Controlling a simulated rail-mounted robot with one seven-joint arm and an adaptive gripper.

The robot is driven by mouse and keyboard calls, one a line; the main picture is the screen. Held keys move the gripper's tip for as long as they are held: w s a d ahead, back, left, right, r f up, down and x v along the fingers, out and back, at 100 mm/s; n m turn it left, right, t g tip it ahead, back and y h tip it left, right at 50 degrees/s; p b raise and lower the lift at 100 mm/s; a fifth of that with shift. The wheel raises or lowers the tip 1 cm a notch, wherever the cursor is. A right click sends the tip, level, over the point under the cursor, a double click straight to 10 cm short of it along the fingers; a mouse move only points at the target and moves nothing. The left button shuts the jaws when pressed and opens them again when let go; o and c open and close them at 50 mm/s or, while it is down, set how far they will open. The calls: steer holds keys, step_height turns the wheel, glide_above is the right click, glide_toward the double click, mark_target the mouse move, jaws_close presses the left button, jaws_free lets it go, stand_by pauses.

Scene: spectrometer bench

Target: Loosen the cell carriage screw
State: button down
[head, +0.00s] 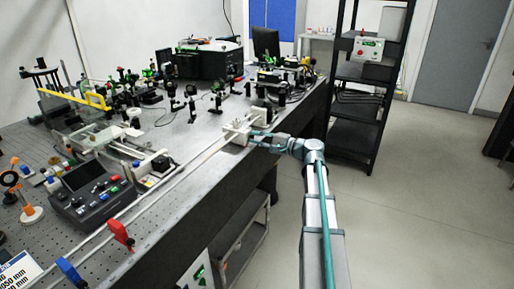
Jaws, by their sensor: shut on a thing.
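The cell carriage (234,131) is a small whitish block with a light plate on top. It sits on the long rail at the front edge of the optical bench. My gripper (252,138) reaches in from the right and meets the right side of the carriage. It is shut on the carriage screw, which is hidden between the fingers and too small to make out. My arm comes up from the lower right, outside the bench edge.
The rail (190,169) runs along the bench (180,207) front edge, with red (121,234) and blue (68,270) holders nearer me. A control box (92,196) and several optics stand left and behind. A black shelf rack (352,120) stands right; the floor (420,200) is clear.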

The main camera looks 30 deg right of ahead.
steer(key=n+b, duration=1)
steer(key=b, duration=0.1)
stand_by(0.3)
steer(key=c, duration=1.1)
jaws_free()
steer(key=v, duration=1.2)
